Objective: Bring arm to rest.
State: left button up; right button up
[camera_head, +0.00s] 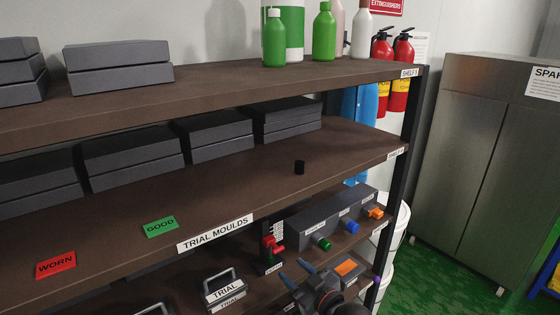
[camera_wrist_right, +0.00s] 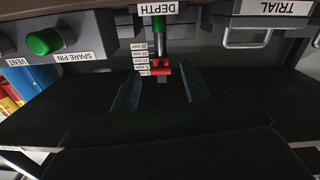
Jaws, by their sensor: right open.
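My right gripper (camera_head: 294,273) is low in the head view, in front of the lower shelf, with its fingers apart and nothing between them. In the right wrist view, its two fingers (camera_wrist_right: 163,95) frame a red-fitted depth gauge (camera_wrist_right: 160,68) with a scale beside it, just beyond the fingertips. The gauge also shows in the head view (camera_head: 272,244), behind the fingers. I cannot tell the exact gap between fingers and gauge. My left gripper is not in view.
A grey box (camera_head: 327,222) with green, blue and orange knobs stands right of the gauge. A handled trial block (camera_head: 224,289) stands to its left. The middle shelf (camera_head: 235,195) overhangs this area. A shelf post (camera_head: 411,120) and steel cabinet (camera_head: 490,160) are at right.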

jog(key=s+d+f+m+g+h, duration=0.3)
jog(key=s+d+f+g+h, duration=0.3)
jog(key=s+f, duration=0.75)
jog(key=s+d+f+m+g+h, duration=0.2)
jog(key=s+d+f, duration=0.25)
jog(key=s, duration=0.35)
jog(key=s+d+f+m+g+h, duration=0.2)
jog(key=s+d+f, duration=0.1)
jog(key=s+d, duration=0.4)
notch_tip(320, 180, down, 25)
jog(key=a+g, duration=0.1)
jog(key=a, duration=0.2)
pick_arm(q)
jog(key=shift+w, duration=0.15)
pick_arm(e)
jog(key=s+f, duration=0.3)
jog(key=f, duration=0.8)
jog(key=s+f+g, duration=0.1)
jog(key=s+f, duration=0.3)
jog(key=f, duration=0.7)
jog(key=shift+f+y, duration=0.2)
jog(key=shift+y, duration=0.1)
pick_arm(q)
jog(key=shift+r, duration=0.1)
pick_arm(e)
jog(key=shift+s, duration=0.1)
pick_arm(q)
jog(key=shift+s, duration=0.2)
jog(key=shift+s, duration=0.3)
